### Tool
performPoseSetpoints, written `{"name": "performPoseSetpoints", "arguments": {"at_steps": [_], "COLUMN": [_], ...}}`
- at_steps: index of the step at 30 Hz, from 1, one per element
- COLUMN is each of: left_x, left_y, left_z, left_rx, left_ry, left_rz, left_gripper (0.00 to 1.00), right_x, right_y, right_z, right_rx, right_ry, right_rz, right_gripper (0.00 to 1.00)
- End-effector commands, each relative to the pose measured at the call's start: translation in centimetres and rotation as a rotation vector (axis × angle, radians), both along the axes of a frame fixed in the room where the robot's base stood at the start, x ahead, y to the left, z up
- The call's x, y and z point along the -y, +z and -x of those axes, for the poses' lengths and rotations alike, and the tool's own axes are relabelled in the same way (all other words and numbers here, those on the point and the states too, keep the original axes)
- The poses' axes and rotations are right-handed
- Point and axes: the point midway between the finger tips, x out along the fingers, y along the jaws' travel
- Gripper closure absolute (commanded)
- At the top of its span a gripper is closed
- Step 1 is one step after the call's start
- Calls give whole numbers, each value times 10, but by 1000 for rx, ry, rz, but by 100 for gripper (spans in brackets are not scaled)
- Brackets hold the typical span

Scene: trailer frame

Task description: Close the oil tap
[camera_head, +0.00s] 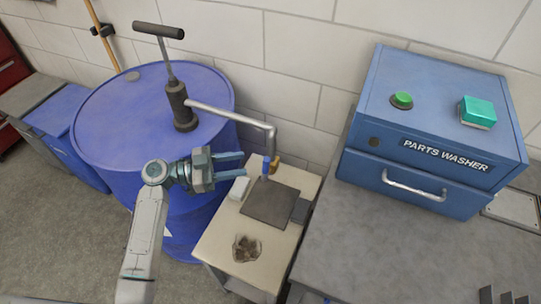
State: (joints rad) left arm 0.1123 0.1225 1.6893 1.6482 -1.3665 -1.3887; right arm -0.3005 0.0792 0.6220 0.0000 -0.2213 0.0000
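The oil tap (275,164) is a small brass fitting with a blue handle (266,166). It hangs at the lower end of the grey pipe (235,116) that runs from the hand pump (181,105) on the blue drum. The handle looks upright; the flow state cannot be told. My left gripper (244,164) reaches in from the left, just left of the tap. Its two fingers are apart with nothing between them, pointing right at the handle without visibly touching it.
The blue drum (115,115) stands behind my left arm. A small bench (222,240) under the tap bears a dark plate (270,204), a white block (239,188) and a crumpled brown rag (246,249). A blue parts washer (430,125) stands right on a grey worktop (370,245).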

Motion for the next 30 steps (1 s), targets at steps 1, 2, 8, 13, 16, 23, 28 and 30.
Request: {"name": "performPoseSetpoints", "arguments": {"at_steps": [1,2,8,13,16,23,28,30], "left_x": [11,16,52,72,77,80,79,79], "left_y": [6,6,6,3,2,1,1,1], "left_z": [-2,-3,-10,-14,-15,-16,-15,-15], "left_rx": [-2,-3,-2,-2,-1,-1,-1,-1], "left_ry": [0,0,-1,-1,-1,-1,-1,-1], "left_rz": [5,7,3,2,0,-1,-1,-1], "left_gripper": [63,63,63,63,63,63,80,94], "right_x": [0,0,1,1,0,-1,-1,-1], "right_y": [9,12,28,36,38,37,37,37], "right_z": [0,0,0,0,0,0,0,0], "right_rx": [0,0,0,0,0,0,0,0], "right_ry": [0,0,0,0,0,0,0,0], "right_rz": [0,0,1,1,0,-1,-1,-1], "right_gripper": [64,64,64,64,64,64,64,64]}}
